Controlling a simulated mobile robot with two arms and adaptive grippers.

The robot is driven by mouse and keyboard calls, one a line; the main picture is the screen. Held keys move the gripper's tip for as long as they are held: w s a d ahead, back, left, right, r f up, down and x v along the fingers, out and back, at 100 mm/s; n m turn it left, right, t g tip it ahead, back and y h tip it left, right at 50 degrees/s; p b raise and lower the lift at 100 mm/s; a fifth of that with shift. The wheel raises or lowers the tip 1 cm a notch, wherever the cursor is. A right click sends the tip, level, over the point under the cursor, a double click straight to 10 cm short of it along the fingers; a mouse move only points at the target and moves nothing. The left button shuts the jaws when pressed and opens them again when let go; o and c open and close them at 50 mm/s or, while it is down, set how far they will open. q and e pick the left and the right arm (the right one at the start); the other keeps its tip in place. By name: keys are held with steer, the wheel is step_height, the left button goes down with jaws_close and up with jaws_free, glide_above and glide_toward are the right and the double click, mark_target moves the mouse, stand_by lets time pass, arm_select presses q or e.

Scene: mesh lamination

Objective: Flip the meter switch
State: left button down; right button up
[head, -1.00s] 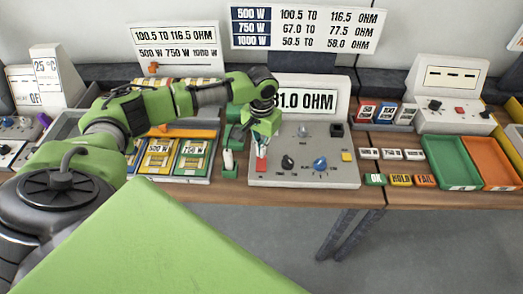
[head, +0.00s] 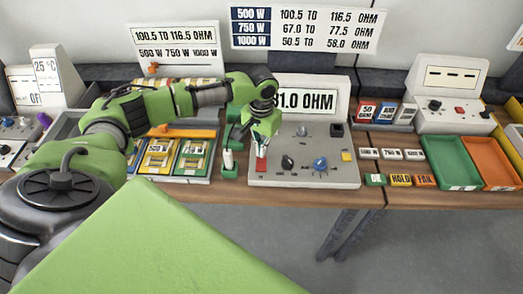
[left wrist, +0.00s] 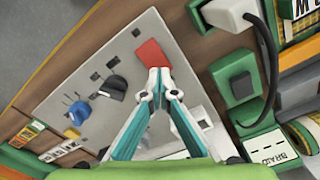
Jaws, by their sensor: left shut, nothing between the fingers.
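The meter (head: 300,178) is a light grey sloped panel on the table. Its upright display (head: 312,101) reads what looks like "81.0 OHM", with its left end behind my arm. A red switch (head: 261,165) sits at the panel's front left corner; it also shows in the left wrist view (left wrist: 150,53). My left gripper (head: 262,150) points down over this corner. In the left wrist view its fingertips (left wrist: 157,76) are together and empty, at the edge of the red switch; I cannot tell whether they touch it. My right gripper is not in view.
A green fixture (head: 229,160) stands close on the left, beside a tray of mesh pieces (head: 158,156). Green (head: 450,160) and orange bins lie right.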

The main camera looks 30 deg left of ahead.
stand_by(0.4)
arm_select(q)
steer(key=shift+f+b, duration=0.3)
steer(key=shift+f, duration=0.8)
stand_by(0.3)
step_height(320, 180, up, 5)
steer(key=p, duration=0.6)
steer(key=shift+r, duration=0.15)
steer(key=shift+r+p, duration=0.95)
steer(key=shift+p, duration=0.15)
steer(key=shift+f, duration=0.1)
